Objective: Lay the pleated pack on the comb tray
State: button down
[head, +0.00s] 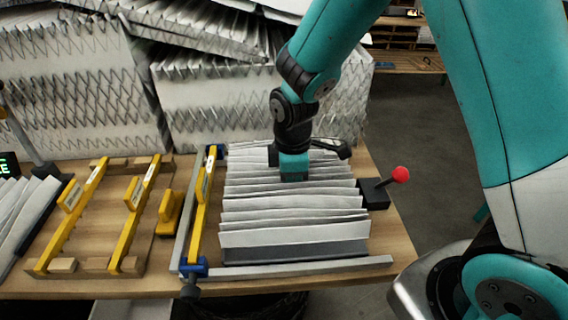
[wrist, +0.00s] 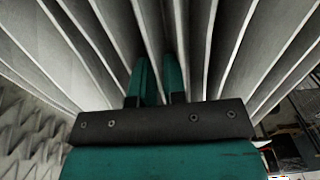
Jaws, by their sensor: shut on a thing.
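The pleated pack (head: 293,238) is a block of white folded sheets with a grey front edge. It sits within a grey-railed frame at the middle of the bench. My gripper (head: 293,174) points down onto the pack's rear half and is shut on its pleats. In the wrist view the teal fingers (wrist: 158,75) reach in between the white pleats (wrist: 205,40); their tips are hidden there. The wooden frame with two yellow toothed bars (head: 75,218), which looks like the comb tray, lies empty to the left of the pack.
A yellow bar with blue ends (head: 199,215) runs along the pack's left side. A red-knobbed lever (head: 399,175) stands at its right. A small yellow block (head: 170,214) lies between frame and pack. Large pleated stacks (head: 85,90) rise behind. Another pleated piece (head: 25,215) lies far left.

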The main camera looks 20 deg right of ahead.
jog(key=shift+f+b, duration=2.3)
jog(key=shift+f, duration=0.4)
jog(key=shift+f, duration=0.2)
jog(key=c, duration=1.4)
grip_release()
jog(key=shift+c, duration=0.2)
jog(key=shift+r, duration=0.1)
jog(key=shift+r+p, duration=2)
jog(key=shift+r, duration=0.2)
jog(key=o, duration=0.5)
